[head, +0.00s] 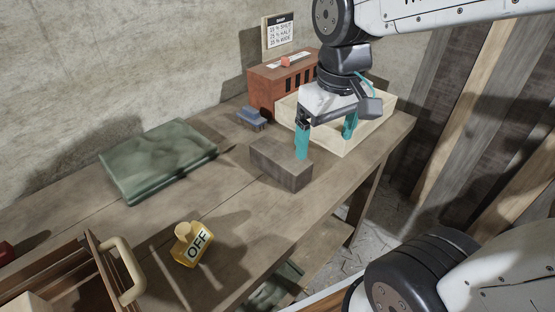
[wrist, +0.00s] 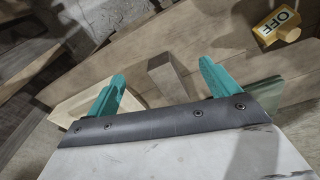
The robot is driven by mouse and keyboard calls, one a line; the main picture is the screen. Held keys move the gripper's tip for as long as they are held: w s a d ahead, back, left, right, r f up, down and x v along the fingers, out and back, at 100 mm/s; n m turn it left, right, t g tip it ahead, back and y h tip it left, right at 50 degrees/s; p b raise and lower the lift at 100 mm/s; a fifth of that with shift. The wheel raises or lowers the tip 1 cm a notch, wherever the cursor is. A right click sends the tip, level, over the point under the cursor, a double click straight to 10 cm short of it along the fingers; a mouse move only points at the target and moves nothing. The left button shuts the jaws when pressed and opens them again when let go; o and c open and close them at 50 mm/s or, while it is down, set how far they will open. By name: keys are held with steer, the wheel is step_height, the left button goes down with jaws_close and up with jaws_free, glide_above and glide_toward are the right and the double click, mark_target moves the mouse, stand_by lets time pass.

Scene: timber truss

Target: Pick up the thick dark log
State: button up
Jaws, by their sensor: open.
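The thick dark log (head: 280,165) is a short, square-cut brown block lying on the workbench, in the middle of the head view. My gripper (head: 326,133) is open and empty, with two teal fingers pointing down. In the head view its left finger overlaps the log's right end; I cannot tell if they touch. In the wrist view the log (wrist: 170,78) shows between the two spread fingertips (wrist: 161,70), its near part hidden behind the gripper body.
A pale wooden tray (head: 345,148) stands right behind the log, with a red-brown slotted box (head: 268,92) and a small blue-grey object (head: 251,119) nearby. A folded green cloth (head: 158,158), a yellow OFF block (head: 193,246) and a handled crate (head: 100,265) are leftward.

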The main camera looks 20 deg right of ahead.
steer(key=w+a+f+n, duration=0.15)
steer(key=w+f, duration=0.35)
steer(key=w, duration=0.5)
steer(key=n, duration=0.1)
glide_above(280, 153)
steer(key=shift+g, duration=0.4)
steer(key=f, duration=0.5)
steer(key=shift+s+a+f, duration=0.15)
steer(key=shift+s+f, duration=0.05)
steer(key=shift+s, duration=0.1)
steer(key=shift+w+f, duration=0.15)
steer(key=shift+f, duration=0.2)
steer(key=f, duration=0.7)
steer(key=shift+w+d+f, duration=0.15)
steer(key=shift+d+f, duration=0.05)
steer(key=shift+f, duration=0.05)
steer(key=c, duration=1.4)
